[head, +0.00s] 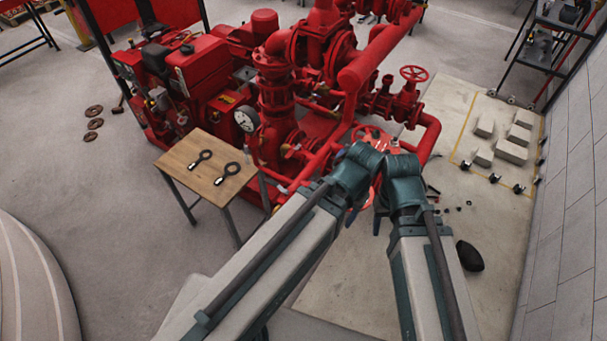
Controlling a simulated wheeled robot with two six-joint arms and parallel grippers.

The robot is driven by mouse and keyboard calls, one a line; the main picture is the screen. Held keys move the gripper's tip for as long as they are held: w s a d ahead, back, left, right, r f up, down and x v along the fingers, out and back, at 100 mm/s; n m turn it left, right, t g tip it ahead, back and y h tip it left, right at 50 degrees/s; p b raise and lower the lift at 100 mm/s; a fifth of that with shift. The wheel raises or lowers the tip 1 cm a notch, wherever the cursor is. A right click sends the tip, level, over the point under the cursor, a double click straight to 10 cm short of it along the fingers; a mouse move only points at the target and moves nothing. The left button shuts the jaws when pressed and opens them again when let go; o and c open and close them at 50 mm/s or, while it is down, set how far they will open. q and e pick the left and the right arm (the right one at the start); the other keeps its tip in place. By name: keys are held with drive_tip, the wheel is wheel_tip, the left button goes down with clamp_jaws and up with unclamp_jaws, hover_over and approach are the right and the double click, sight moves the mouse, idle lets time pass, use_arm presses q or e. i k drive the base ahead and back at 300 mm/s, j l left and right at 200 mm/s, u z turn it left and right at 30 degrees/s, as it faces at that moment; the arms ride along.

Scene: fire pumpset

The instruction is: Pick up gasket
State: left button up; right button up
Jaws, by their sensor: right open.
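Two dark flat rings, each with a short handle-like tab, lie apart on a small wooden-topped table (186,172); they look like gaskets. One ring (202,157) is farther back and the other ring (230,170) is nearer the right edge. My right gripper (402,217) is open at the end of its arm, in front of the red pumpset and well right of the table. My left arm reaches in close beside it. My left gripper (353,218) is mostly hidden by its own wrist, so its jaws are unclear. Neither gripper is near the rings.
The red pumpset (320,60) with pipes, gauge and handwheel fills the middle, just behind the table. Several brown rings (94,123) lie on the floor at left. Pale blocks (510,150) and small dark parts lie at right by the wall.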

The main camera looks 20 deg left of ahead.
sight(219, 181)
drive_tip(key=i+j, duration=0.25)
drive_tip(key=j, duration=0.25)
drive_tip(key=j+z, duration=0.15)
drive_tip(key=j, duration=0.4)
drive_tip(key=j+z, duration=0.1)
drive_tip(key=j, duration=0.4)
drive_tip(key=j+z, duration=0.15)
drive_tip(key=j, duration=0.4)
drive_tip(key=k+j+z, duration=0.15)
drive_tip(key=j, duration=0.35)
drive_tip(key=k+j+z, duration=0.1)
drive_tip(key=j, duration=0.45)
drive_tip(key=k+j+z, duration=0.15)
drive_tip(key=j, duration=0.35)
drive_tip(key=k+j+z, duration=0.15)
drive_tip(key=j, duration=0.35)
drive_tip(key=k+j+z, duration=0.1)
drive_tip(key=j, duration=0.4)
